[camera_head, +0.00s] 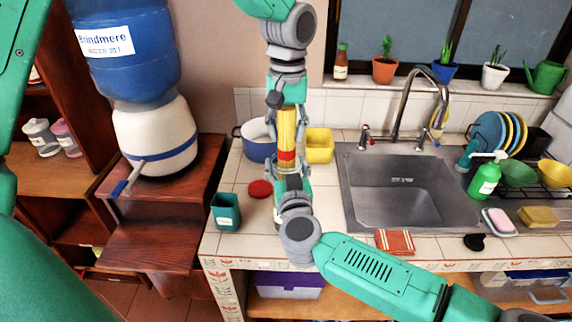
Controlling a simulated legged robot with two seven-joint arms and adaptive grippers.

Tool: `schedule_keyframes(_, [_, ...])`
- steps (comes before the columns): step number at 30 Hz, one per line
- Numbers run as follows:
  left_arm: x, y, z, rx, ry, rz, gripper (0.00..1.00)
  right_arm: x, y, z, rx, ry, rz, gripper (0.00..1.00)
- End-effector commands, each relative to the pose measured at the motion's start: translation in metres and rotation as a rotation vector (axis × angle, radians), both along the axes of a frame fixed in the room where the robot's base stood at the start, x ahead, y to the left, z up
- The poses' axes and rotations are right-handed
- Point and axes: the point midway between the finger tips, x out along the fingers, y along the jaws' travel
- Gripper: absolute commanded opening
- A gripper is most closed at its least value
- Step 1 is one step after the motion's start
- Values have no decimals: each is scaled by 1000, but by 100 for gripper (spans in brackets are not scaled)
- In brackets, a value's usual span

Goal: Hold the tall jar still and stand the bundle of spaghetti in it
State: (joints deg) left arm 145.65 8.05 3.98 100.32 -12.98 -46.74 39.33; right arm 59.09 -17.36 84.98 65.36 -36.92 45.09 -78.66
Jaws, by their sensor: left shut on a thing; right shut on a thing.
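The bundle is in line above the jar. I cannot tell how far its lower end reaches inside.
A red disc (260,188) and a teal container (226,211) are left of the jar. A blue pot (258,150) and a yellow tub (319,147) stand behind. The sink (408,190) is right, with an orange striped cloth (395,241) before it.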

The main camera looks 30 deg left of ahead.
Motion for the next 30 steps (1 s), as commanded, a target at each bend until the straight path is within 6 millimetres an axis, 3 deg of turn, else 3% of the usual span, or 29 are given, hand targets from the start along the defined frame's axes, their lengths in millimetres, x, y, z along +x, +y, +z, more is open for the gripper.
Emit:
schedule_keyframes(18, [0,0,-24,1,-1,0,0,1,-2,-3,-4,2,-4,24])
schedule_keyframes(29, [0,0,-26,0,-1,0,0,1,-2,-3,-4,2,-4,24])
schedule_keyframes(30, [0,0,-26,0,-1,0,46,1,-2,-3,-4,2,-4,24])
